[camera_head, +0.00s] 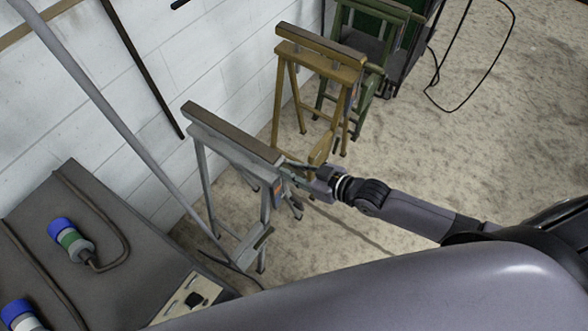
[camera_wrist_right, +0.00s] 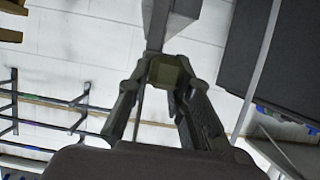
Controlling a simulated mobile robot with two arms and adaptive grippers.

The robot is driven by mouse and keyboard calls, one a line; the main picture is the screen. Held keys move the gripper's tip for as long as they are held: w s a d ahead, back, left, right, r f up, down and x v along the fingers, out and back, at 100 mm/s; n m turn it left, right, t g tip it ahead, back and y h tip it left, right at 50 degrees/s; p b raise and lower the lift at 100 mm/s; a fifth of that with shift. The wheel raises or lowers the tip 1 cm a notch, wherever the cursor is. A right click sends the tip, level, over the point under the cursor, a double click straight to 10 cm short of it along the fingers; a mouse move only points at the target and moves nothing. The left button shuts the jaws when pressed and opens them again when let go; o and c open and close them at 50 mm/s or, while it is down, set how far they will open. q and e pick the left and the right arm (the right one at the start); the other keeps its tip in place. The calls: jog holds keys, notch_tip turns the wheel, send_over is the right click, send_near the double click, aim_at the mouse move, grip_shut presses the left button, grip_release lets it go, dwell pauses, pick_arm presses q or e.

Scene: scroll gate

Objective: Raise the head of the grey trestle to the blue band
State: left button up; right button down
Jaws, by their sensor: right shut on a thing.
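The grey trestle (camera_head: 205,180) stands on the floor by the white wall in the head view, its dark-topped head (camera_head: 230,132) level with the legs below. A small orange patch (camera_head: 277,192) shows near its right end; I cannot clearly make out a blue band. My right gripper (camera_head: 300,178) is at the right end of the trestle, just under the head. In the wrist view, its fingers (camera_wrist_right: 166,88) are shut on a dark olive block (camera_wrist_right: 165,72), with a grey trestle part (camera_wrist_right: 172,22) above it. The fingers hide part of the grip. My left gripper is not in view.
An ochre trestle (camera_head: 320,60) and a green trestle (camera_head: 345,50) stand behind. A dark bench (camera_head: 110,250) with blue-capped plugs (camera_head: 62,229) fills the lower left. A black cable (camera_head: 470,100) lies on the floor. Concrete floor (camera_head: 480,160) is free at right.

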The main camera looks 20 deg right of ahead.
jog(key=shift+w+r, duration=0.25)
jog(key=shift+r, duration=0.25)
jog(key=c, duration=1.8)
grip_release()
jog(key=o, duration=0.4)
jog(key=shift+s+f, duration=0.2)
jog(key=shift+f, duration=0.1)
jog(key=shift+c, duration=0.2)
jog(key=v, duration=1.2)
jog(key=shift+d+f, duration=0.1)
